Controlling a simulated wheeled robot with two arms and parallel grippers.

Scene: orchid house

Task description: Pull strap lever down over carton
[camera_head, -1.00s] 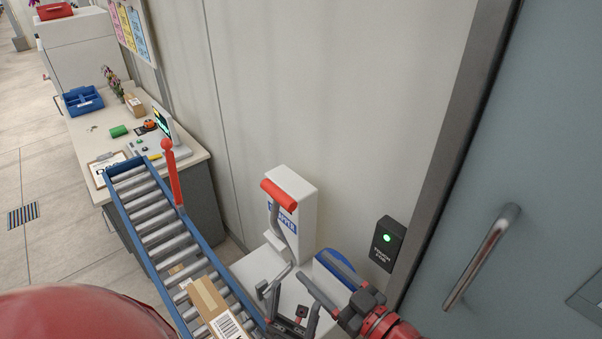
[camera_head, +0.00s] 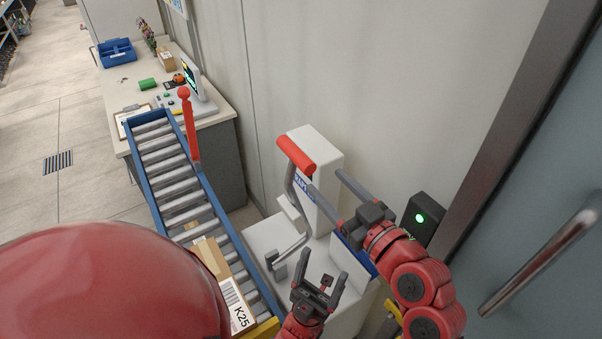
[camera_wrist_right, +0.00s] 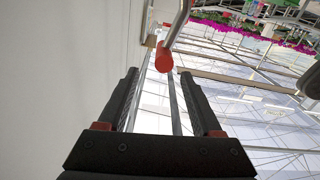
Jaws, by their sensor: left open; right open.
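The strap lever is a bent grey bar with a red grip (camera_head: 296,153), raised beside the white strapping machine (camera_head: 322,160). My right gripper (camera_head: 326,180) is open and empty, just right of the red grip in the head view. In the right wrist view the red grip (camera_wrist_right: 163,57) shows just ahead of the open fingertips (camera_wrist_right: 157,74), apparently not between them. My left gripper (camera_head: 324,264) is open and empty, lower down over the machine's white base. The carton (camera_head: 212,262), brown with a K25 label, lies at the near end of the roller conveyor, partly hidden by my red body.
The blue-framed roller conveyor (camera_head: 170,187) runs to a desk (camera_head: 212,125) with a blue basket (camera_head: 117,53) on it. A red post (camera_head: 190,130) stands at the conveyor's side. A black box with a green light (camera_head: 421,217) and a door handle (camera_head: 540,262) are at right.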

